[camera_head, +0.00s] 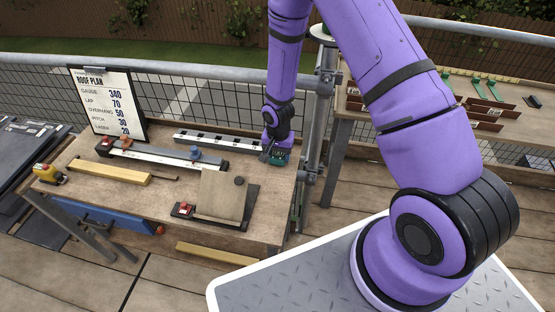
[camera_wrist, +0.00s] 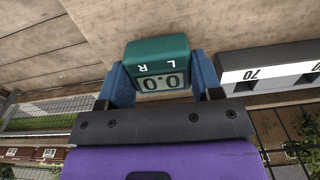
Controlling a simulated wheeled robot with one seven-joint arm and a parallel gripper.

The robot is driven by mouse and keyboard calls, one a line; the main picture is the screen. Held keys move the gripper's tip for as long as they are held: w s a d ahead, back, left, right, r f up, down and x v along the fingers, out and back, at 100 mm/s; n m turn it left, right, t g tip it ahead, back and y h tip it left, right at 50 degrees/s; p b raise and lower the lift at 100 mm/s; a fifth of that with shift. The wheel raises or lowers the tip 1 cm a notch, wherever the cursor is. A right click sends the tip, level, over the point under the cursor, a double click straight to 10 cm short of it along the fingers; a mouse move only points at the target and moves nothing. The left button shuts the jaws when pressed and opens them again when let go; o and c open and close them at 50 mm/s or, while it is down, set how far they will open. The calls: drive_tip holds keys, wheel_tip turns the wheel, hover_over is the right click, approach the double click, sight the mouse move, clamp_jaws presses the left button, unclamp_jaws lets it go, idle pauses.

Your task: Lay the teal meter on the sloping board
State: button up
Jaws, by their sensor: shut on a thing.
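The teal meter (camera_wrist: 157,50) sits between the blue fingers of my gripper (camera_wrist: 162,72) in the wrist view. Its display reads 0.0 and appears upside down there. In the head view the meter (camera_head: 279,158) is at the back right of the workbench, with my gripper (camera_head: 272,152) around it. I cannot tell whether it touches the bench top. The sloping board (camera_head: 221,194) is a pale wooden panel on a dark base, nearer the front and to the left of the meter. A dark round knob (camera_head: 239,181) shows near its upper right corner.
A white marked rail (camera_head: 208,142) lies along the back of the workbench (camera_head: 150,203), left of my gripper. A longer rail with a blue clamp (camera_head: 195,153), a yellow-wood batten (camera_head: 108,171) and a roof plan board (camera_head: 107,101) are farther left. A metal post (camera_head: 315,130) stands close right.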

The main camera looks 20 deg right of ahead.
sight(278, 154)
drive_tip(key=shift+r, duration=2.55)
